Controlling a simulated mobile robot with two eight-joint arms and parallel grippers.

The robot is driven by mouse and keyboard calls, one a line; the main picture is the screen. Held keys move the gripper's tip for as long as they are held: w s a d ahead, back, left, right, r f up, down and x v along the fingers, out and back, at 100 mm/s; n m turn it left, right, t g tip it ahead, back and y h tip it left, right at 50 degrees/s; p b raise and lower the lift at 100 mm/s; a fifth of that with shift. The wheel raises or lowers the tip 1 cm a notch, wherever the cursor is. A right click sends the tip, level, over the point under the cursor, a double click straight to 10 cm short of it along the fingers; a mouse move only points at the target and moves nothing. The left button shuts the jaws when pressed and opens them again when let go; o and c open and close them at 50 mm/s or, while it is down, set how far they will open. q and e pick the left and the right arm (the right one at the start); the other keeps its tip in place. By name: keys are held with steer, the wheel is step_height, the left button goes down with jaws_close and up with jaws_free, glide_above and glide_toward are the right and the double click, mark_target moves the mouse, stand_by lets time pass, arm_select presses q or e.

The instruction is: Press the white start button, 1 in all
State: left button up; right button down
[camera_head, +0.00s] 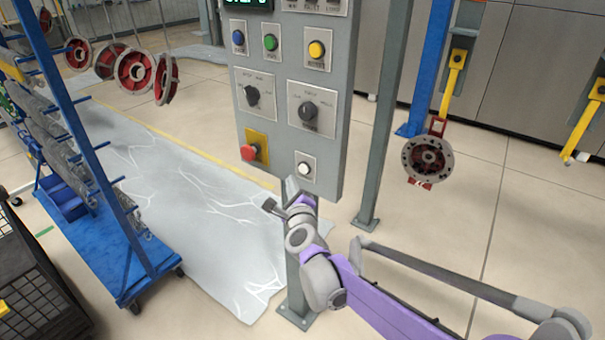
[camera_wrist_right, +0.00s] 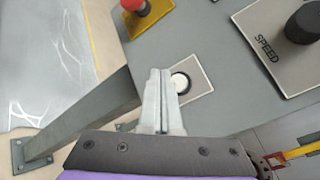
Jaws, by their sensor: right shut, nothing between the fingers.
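The white start button (camera_head: 303,169) sits on a light square plate at the lower right of the grey control panel (camera_head: 277,150). In the right wrist view the white button (camera_wrist_right: 179,83) shows partly, just right of the fingertips, with a dark ring around it. My right gripper (camera_head: 291,186) is just below and left of the button in the head view. Its fingers (camera_wrist_right: 160,75) are together and empty in the right wrist view. The fingertips overlap the button plate in that view; I cannot tell whether they touch it. My left gripper does not show.
The panel also carries a red emergency button (camera_head: 248,152), blue (camera_head: 238,38), green (camera_head: 270,42) and yellow (camera_head: 316,49) buttons, and two black knobs (camera_head: 308,111). A blue rack (camera_head: 115,255) stands left. A flanged part (camera_head: 428,158) hangs at right.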

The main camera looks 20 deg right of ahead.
steer(key=shift+s+a, duration=0.7)
steer(key=shift+a, duration=0.25)
steer(key=s+a+n+g+y+p, duration=0.2)
steer(key=s+n+y, duration=0.1)
steer(key=s+n, duration=0.5)
steer(key=s+a+n+g+y+p, duration=0.2)
steer(key=s+n+g, duration=0.1)
steer(key=s+n, duration=0.45)
steer(key=s+d+f+n+g+h+p, duration=0.1)
steer(key=s+d+f+n+g, duration=0.1)
steer(key=s, duration=0.4)
steer(key=s+d+f+n+g+h+p, duration=0.1)
steer(key=s+d+f+n+g, duration=0.1)
steer(key=s+f+n, duration=0.2)
steer(key=s+d+f+n+g+h+p, duration=0.1)
steer(key=s+d+f+n+g, duration=0.1)
steer(key=s+n, duration=0.4)
steer(key=s+d+f, duration=0.1)
steer(key=s, duration=0.3)
steer(key=shift+s+g, duration=0.15)
steer(key=shift+g, duration=0.25)
